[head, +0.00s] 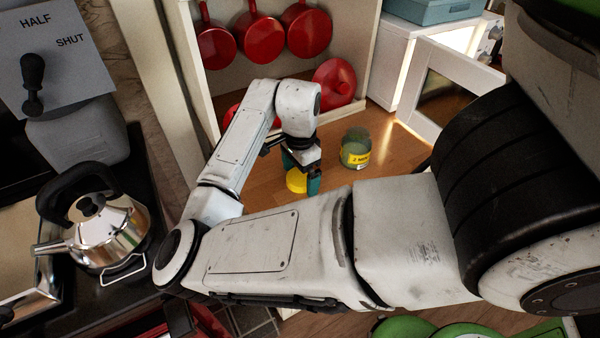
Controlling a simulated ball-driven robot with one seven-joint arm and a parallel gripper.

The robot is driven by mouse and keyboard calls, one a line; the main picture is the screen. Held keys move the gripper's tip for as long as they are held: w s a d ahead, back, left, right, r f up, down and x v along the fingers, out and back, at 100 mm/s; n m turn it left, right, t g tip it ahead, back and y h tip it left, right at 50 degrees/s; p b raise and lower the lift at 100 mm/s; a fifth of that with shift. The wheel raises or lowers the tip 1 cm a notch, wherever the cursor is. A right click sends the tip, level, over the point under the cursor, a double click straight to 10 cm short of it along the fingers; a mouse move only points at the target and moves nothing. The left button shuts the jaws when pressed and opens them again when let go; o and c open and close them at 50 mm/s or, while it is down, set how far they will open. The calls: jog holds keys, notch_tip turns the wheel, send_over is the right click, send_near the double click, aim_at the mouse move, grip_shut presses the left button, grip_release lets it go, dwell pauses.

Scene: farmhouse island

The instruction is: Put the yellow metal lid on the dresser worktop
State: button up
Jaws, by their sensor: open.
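The yellow metal lid (296,181) is a small round disc at the wooden dresser worktop (385,170), below my gripper. My gripper (302,184) points down over the worktop with its dark green fingers apart. The lid shows between and just behind the fingers. I cannot tell whether the fingers touch it or whether it lies flat on the wood. Part of the lid is hidden by a finger and by my arm. A glass jar (355,150) with a yellow label stands upright on the worktop to the right of the gripper.
Red pans (260,38) hang at the back of the dresser, and a red lid (335,82) leans below them. A white cabinet (400,60) with an open door stands at the right. A steel kettle (110,225) sits on the stove at left. Worktop around the jar is clear.

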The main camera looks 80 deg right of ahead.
aim_at(300, 176)
notch_tip(300, 176, up, 12)
jog(key=shift+r, duration=0.2)
dwell(0.4)
dwell(0.5)
